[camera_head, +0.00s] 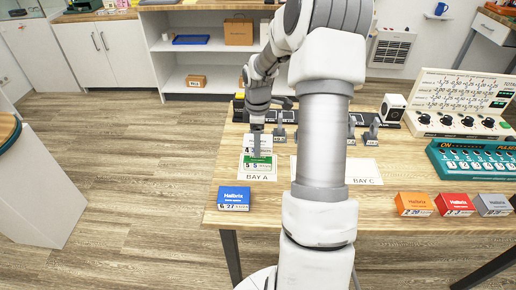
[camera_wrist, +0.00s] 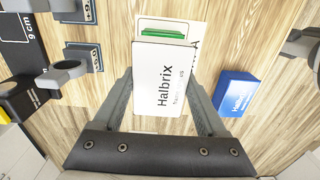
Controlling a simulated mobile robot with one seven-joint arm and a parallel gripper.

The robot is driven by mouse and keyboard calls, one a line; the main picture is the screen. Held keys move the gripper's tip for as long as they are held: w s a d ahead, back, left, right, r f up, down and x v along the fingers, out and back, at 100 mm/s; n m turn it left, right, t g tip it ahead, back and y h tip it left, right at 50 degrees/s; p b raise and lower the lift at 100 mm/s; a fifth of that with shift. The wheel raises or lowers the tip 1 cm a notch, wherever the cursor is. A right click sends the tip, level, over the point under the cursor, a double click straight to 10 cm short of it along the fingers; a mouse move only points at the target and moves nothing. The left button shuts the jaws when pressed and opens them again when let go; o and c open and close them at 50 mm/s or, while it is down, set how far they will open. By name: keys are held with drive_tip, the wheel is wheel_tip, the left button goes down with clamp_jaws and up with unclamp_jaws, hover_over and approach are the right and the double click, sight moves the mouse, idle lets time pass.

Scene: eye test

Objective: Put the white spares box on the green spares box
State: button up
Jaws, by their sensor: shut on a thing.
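The white spares box (camera_wrist: 163,80), marked Halbrix, is between the fingers of my gripper in the wrist view. My gripper (camera_wrist: 163,100) is shut on it. The green spares box (camera_head: 258,168) sits on the white BAY A card. In the wrist view a strip of the green box (camera_wrist: 163,32) shows past the far end of the white box, which hides the rest. In the head view the white box (camera_head: 250,149) appears directly above the green one, partly hidden by my gripper (camera_head: 257,152). I cannot tell whether the two boxes touch.
A blue box (camera_head: 233,200) stands at the table's front left. Orange (camera_head: 413,205), red (camera_head: 454,205) and grey (camera_head: 493,205) boxes stand at the front right. A BAY C card (camera_head: 365,173) lies right of my arm. Small stands line the back.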

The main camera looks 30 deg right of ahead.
drive_tip(key=shift+f, duration=1.25)
drive_tip(key=shift+f, duration=0.15)
drive_tip(key=o, duration=1.4)
wheel_tip(320, 180, up, 12)
drive_tip(key=shift+r+p, duration=0.2)
drive_tip(key=shift+p, duration=0.75)
